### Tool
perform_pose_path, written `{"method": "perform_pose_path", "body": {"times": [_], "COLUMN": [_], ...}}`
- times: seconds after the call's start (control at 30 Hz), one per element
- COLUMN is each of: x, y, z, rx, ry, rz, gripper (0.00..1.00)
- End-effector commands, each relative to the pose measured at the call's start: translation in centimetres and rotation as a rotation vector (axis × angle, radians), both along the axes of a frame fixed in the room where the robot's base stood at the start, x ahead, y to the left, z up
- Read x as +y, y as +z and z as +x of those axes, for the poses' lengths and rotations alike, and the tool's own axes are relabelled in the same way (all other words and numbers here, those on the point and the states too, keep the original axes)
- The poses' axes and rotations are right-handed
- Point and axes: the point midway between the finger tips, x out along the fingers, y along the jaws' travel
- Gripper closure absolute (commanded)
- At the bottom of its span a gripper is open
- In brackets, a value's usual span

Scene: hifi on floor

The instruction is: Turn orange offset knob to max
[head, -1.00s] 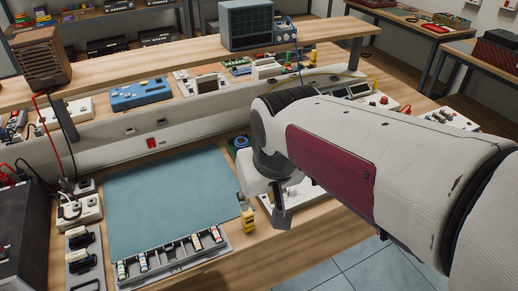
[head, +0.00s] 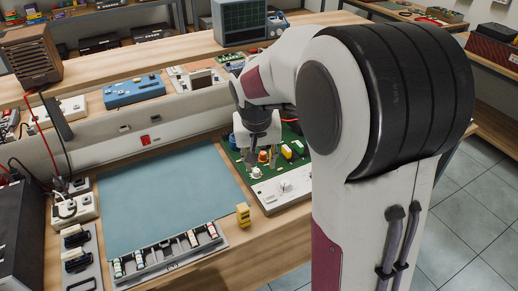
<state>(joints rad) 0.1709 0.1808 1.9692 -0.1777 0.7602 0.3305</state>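A green circuit board (head: 234,150) with a white front panel (head: 270,196) lies on the bench, right of the blue-green mat. A small orange knob (head: 263,156) shows on the board. A white knob (head: 256,172) stands in front of it and another white knob (head: 285,187) sits on the white panel. My gripper (head: 252,158) points down over the back left part of the board, close to the orange knob. Its fingers are small and dark here, so I cannot tell whether they touch the knob or how far they are apart. My arm hides the board's right side.
A blue-green mat (head: 165,195) lies flat and clear at left. A grey tray (head: 170,254) of small parts lies along its front edge, with a yellow block (head: 243,214) near its right end. A raised shelf with devices runs behind.

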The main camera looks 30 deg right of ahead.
Motion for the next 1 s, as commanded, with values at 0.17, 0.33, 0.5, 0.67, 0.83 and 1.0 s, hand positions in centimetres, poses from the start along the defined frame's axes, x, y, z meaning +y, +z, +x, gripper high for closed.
{"method": "perform_pose_path", "body": {"times": [0.17,0.33,0.5,0.67,0.83,1.0], "x": [-1.9,-3.7,-5.5,-6.8,-7.4,-7.4], "y": [-2.1,-4.1,-5.7,-6.4,-6.6,-6.6], "z": [3.2,6.5,9.8,12.4,13.7,13.7], "rx": [-0.006,-0.029,-0.071,-0.121,-0.150,-0.151], "ry": [-0.063,-0.133,-0.213,-0.283,-0.316,-0.320], "rz": [-0.007,-0.012,-0.015,-0.014,-0.013,-0.012], "gripper": [0.67,0.67,0.67,0.67,0.67,0.67]}}
